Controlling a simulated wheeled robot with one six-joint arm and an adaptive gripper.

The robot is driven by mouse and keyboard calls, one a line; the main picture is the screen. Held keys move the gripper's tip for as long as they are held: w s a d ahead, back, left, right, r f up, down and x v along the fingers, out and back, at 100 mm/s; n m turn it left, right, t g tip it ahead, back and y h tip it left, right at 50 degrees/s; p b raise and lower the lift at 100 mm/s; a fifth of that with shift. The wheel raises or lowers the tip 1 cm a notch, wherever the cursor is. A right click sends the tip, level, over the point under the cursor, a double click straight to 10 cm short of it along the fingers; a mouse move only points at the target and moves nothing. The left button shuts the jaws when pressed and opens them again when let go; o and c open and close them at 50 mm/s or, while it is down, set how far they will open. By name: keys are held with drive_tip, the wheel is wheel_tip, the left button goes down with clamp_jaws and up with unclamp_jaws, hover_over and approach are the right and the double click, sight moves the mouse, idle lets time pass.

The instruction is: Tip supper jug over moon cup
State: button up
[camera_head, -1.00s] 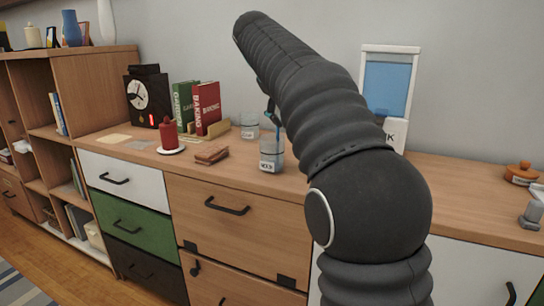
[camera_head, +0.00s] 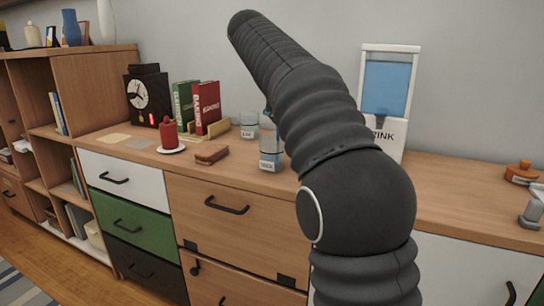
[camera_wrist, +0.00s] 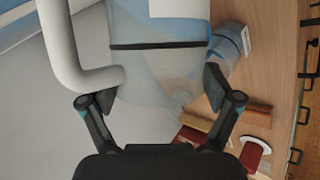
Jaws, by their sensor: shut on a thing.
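In the wrist view my gripper (camera_wrist: 158,92) is shut on a clear jug (camera_wrist: 150,80) with a dark band, a thick pale handle (camera_wrist: 62,45) and blue at its upper part in the picture. In the head view my arm hides the gripper and nearly all of the jug. A clear labelled cup (camera_head: 271,152) stands on the counter just left of my arm; its label is too small to read surely. A second clear cup (camera_head: 249,124) stands behind it. In the wrist view a labelled cup (camera_wrist: 229,44) is beside the jug; I cannot tell which one.
On the wooden counter (camera_head: 222,178) are a red candle (camera_head: 168,134) on a white dish, a brown block (camera_head: 211,154), books (camera_head: 206,106) and a black clock (camera_head: 148,96). A drink dispenser (camera_head: 388,92) stands behind my arm. An orange pot (camera_head: 522,170) is far right.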

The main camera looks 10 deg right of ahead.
drive_tip(key=shift+w+a+r+n+g+h, duration=0.25)
drive_tip(key=shift+n+g+h, duration=0.05)
drive_tip(key=shift+h, duration=0.1)
idle(1.2)
idle(0.4)
drive_tip(key=b, duration=0.2)
drive_tip(key=shift+s+d+f+t+y+b, duration=0.3)
drive_tip(key=shift+s+d+f+t+y, duration=0.05)
drive_tip(key=shift+f+t+y, duration=0.05)
drive_tip(key=shift+s+d+r+m+t+y+b, duration=0.1)
drive_tip(key=shift+s+d+m+t+y+b, duration=0.15)
drive_tip(key=shift+m+t+y+b, duration=0.45)
drive_tip(key=shift+r, duration=0.2)
